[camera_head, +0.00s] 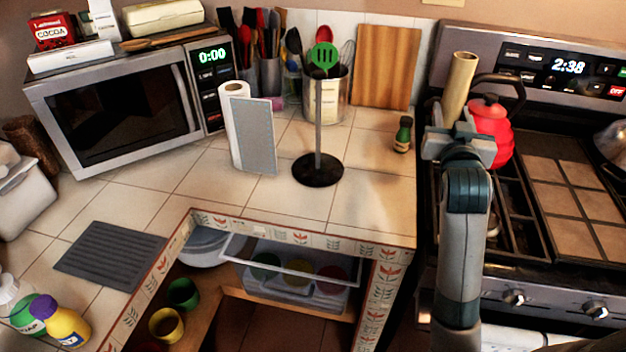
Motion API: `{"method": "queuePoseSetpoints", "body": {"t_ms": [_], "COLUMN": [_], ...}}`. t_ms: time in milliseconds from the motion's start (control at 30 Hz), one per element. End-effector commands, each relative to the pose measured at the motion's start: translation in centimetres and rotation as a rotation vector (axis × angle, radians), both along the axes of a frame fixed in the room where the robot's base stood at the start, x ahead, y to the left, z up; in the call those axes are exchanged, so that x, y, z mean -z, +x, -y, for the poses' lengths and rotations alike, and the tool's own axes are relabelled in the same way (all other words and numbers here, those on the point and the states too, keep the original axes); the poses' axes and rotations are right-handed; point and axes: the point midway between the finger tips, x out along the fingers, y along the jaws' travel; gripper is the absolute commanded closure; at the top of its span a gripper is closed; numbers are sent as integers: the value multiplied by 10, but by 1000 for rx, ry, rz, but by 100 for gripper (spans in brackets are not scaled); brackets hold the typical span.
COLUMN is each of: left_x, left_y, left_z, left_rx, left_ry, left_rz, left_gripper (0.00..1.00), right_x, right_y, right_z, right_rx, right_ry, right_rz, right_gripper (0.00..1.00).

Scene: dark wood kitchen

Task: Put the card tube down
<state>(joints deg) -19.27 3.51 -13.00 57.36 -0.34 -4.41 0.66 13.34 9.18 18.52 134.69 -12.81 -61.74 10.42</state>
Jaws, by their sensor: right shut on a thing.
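The card tube (459,85) is a tan, hollow cylinder in the upper right of the head view, roughly upright with a slight tilt. My right gripper (458,133) is shut on its lower part, over the left side of the stove. The gripper and wrist hide the tube's bottom end, so I cannot tell whether it touches anything below. My left gripper is not in the head view.
A red kettle (490,128) stands close to the right of the tube. A small green bottle (403,134), a dark round-based stand (318,170) and a paper roll (236,112) are on the tiled counter (372,200). The counter's front right is clear.

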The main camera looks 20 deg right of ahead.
Motion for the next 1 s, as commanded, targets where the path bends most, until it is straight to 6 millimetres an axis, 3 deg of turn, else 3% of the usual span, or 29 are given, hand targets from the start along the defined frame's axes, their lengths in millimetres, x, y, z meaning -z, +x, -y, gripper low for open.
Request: {"method": "queuePoseSetpoints", "body": {"t_ms": [367,1000], "left_x": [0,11], "left_y": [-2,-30], "left_z": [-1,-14], "left_rx": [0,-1], "left_ry": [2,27], "left_rz": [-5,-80], "left_gripper": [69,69], "right_x": [6,66], "right_y": [8,94], "right_z": [-5,-59], "right_rx": [-1,-1], "right_ry": [4,2], "right_rz": [-1,-2], "right_gripper": [84,84]}}
